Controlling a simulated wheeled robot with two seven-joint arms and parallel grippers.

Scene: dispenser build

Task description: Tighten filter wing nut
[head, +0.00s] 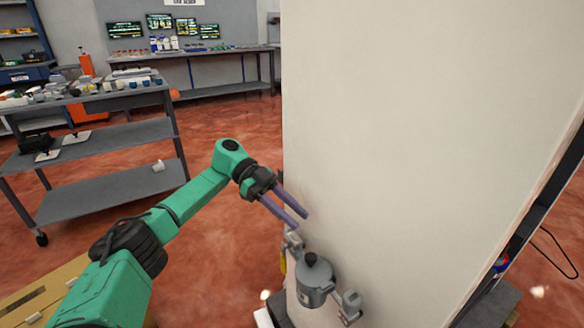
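A grey filter canister (316,284) is mounted low on the pale wall or column, with grey fittings on both sides. A small black knob (310,259) stands on top of its lid; it is too small to tell whether this is the wing nut. My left gripper (300,220) is above the canister, in front of the column's left edge. Its two purple-grey fingers are parted with nothing between them, and they do not touch the canister. My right gripper is not in view.
The pale column (420,120) fills the right half. A grey shelf cart (100,140) with small parts stands at the left, and a long workbench (220,54) at the back. The red floor between cart and column is clear. A cardboard box (38,290) is at the lower left.

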